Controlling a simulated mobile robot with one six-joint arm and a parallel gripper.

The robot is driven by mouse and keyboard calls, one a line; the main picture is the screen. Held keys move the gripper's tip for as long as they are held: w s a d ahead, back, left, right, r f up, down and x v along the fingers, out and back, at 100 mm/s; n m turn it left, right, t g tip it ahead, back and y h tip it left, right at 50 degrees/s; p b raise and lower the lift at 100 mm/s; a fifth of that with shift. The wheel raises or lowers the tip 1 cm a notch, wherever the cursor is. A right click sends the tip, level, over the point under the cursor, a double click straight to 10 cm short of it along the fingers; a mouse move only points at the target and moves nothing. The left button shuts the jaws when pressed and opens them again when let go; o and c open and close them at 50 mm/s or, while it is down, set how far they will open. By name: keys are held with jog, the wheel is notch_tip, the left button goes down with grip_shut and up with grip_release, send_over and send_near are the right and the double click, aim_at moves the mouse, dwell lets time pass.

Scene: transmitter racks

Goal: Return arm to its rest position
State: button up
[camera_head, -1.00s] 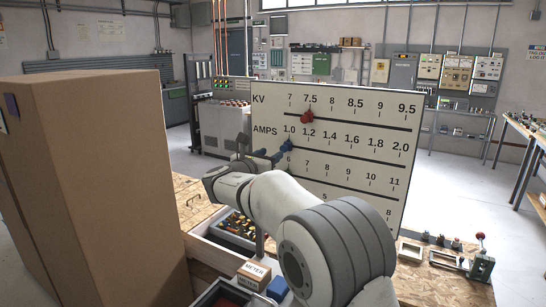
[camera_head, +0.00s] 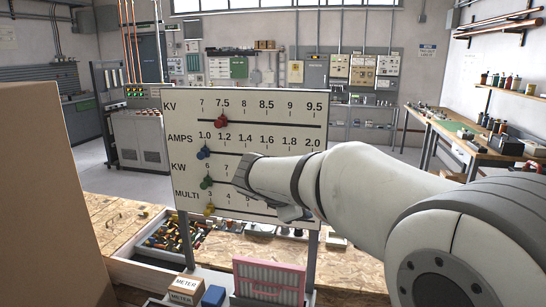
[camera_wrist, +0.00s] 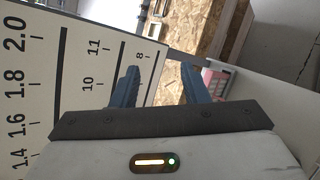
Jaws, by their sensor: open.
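My arm reaches in from the right in the head view, in front of a white scale board (camera_head: 270,140). The board (camera_wrist: 70,35) fills the left of that view, beside the fingers. The board has rows KV, AMPS, KW and MULTI. A red marker (camera_head: 220,124) sits near 7.5 on KV, a blue marker (camera_head: 203,152) near 1.0 on AMPS, a green marker (camera_head: 206,182) near 6 on KW, and a yellow marker (camera_head: 209,209) on MULTI.
A large cardboard box (camera_head: 40,190) stands at the left. A tray of small parts (camera_head: 125,272), a METER box (camera_head: 186,290), a blue block (camera_head: 213,296) and a pink rack (camera_head: 268,280) are in front of the board. A workbench (camera_head: 470,140) stands at the right.

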jog(key=s+d+f+m+g+y, duration=0.1)
jog(key=s+d+f+m+g, duration=0.2)
jog(key=s, duration=0.4)
jog(key=s+d+f+m+y, duration=0.1)
jog(key=s+d+f+m, duration=0.1)
jog(key=s+d+m, duration=0.45)
jog(key=s+a+f+m+g+y, duration=0.1)
jog(key=s+f+m+y, duration=0.3)
jog(key=s, duration=1)
notch_tip(320, 180, down, 2)
jog(key=m, duration=0.4)
jog(key=shift+g, duration=0.3)
jog(key=shift+f+m, duration=0.1)
jog(key=shift+m, duration=0.15)
